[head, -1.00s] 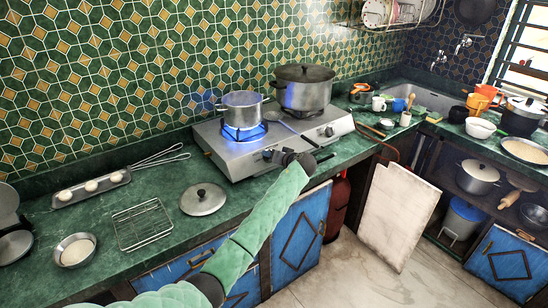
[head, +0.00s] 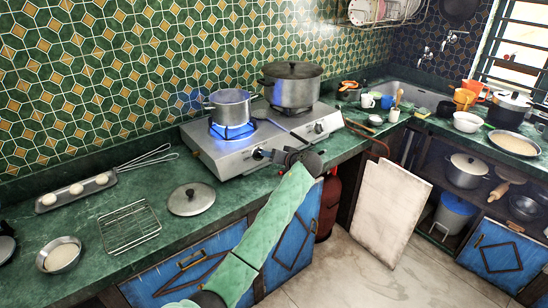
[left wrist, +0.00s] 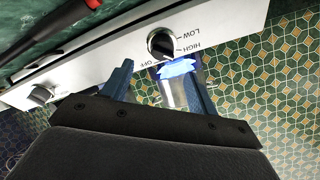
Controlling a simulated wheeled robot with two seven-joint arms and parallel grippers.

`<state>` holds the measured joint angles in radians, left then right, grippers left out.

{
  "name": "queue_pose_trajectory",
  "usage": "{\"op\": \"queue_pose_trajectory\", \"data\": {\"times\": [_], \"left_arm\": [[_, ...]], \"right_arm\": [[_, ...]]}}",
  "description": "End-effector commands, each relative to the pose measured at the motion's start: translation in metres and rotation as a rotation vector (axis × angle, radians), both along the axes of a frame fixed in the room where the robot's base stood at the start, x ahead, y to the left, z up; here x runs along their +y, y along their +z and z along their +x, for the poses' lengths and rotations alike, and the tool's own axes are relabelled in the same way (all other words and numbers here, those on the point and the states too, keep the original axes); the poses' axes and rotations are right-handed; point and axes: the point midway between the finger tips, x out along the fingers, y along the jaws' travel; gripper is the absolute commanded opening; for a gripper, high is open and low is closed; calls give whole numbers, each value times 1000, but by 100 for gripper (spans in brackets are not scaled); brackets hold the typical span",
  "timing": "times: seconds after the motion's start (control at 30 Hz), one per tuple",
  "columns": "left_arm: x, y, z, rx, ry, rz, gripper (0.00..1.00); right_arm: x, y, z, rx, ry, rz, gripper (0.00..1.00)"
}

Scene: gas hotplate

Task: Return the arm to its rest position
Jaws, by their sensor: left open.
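My left arm reaches in from the bottom of the head view. My left gripper (head: 272,155) is at the front face of the silver gas hotplate (head: 218,161), near its left knob. The left wrist view shows the gripper's two blue fingers (left wrist: 158,80) apart, with nothing held between them. A black knob (left wrist: 161,43) with LOW, HIGH and OFF marks lies just beyond the fingertips, and a gap seems to separate them. A blue flame (head: 232,131) burns under the small pot (head: 229,107). My right gripper is not in view.
A large lidded pot (head: 292,87) stands on the right burner. A lid (head: 191,199), a wire rack (head: 130,228) and a bowl (head: 60,258) lie on the green counter left of the arm. A white board (head: 390,215) leans below the counter at right.

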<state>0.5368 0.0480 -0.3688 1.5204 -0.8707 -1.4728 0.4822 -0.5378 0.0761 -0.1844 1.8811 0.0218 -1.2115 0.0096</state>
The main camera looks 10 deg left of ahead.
Motion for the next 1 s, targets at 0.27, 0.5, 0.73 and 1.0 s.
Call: {"op": "queue_pose_trajectory", "data": {"times": [0.27,0.5,0.73,1.0], "left_arm": [[-4,-1,4,60,-60,47,59],[-33,4,14,127,-270,-10,59],[-54,14,12,131,-441,-101,59],[-70,-39,-25,178,-586,-225,59]], "right_arm": [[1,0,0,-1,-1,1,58],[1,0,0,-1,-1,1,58],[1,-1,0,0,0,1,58],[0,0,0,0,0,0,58]]}}
